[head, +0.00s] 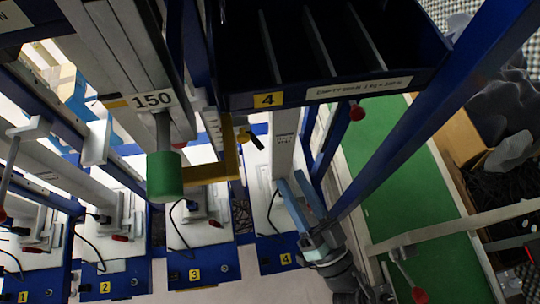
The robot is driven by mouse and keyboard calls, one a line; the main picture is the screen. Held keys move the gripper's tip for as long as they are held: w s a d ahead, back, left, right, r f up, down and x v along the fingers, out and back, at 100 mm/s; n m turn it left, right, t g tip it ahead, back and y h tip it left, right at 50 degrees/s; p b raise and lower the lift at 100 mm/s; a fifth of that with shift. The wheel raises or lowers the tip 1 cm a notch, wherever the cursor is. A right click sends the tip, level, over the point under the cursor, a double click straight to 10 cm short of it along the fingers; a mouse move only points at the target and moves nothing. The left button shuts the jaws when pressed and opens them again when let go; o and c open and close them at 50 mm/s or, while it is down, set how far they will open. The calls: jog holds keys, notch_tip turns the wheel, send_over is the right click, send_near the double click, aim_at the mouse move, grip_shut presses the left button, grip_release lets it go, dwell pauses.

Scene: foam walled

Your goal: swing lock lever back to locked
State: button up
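The view does not make clear which handle is the lock lever. A small black lever (257,142) on a yellow hub sits beside the yellow bracket (230,160), below the bin marked 4. It slants down to the right. A red knob (357,112) hangs under the bin's front edge, to the right. My gripper (288,178) is below and right of the black lever, in front of the station 4 panel. Its two pale blue fingers point up and left, apart, with nothing seen between them. The fingers look clear of both handles.
A divided blue bin (330,97) overhangs the top. A green cylinder (165,178) hangs at left beneath the 150 label. Blue posts (430,110) cross the right side, before a green strip (400,200). Numbered stations line the bottom left. A red-tipped rod (418,294) stands lower right.

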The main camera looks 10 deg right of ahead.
aim_at(257, 146)
notch_tip(257, 146, down, 6)
jog(key=a+n+y+b, duration=0.1)
jog(key=n+b, duration=0.3)
jog(key=b, duration=0.7)
jog(key=shift+t, duration=0.3)
jog(key=p+x, duration=0.1)
jog(key=x, duration=1.1)
jog(key=shift+a+r, duration=0.15)
jog(key=shift+a, duration=0.1)
grip_shut()
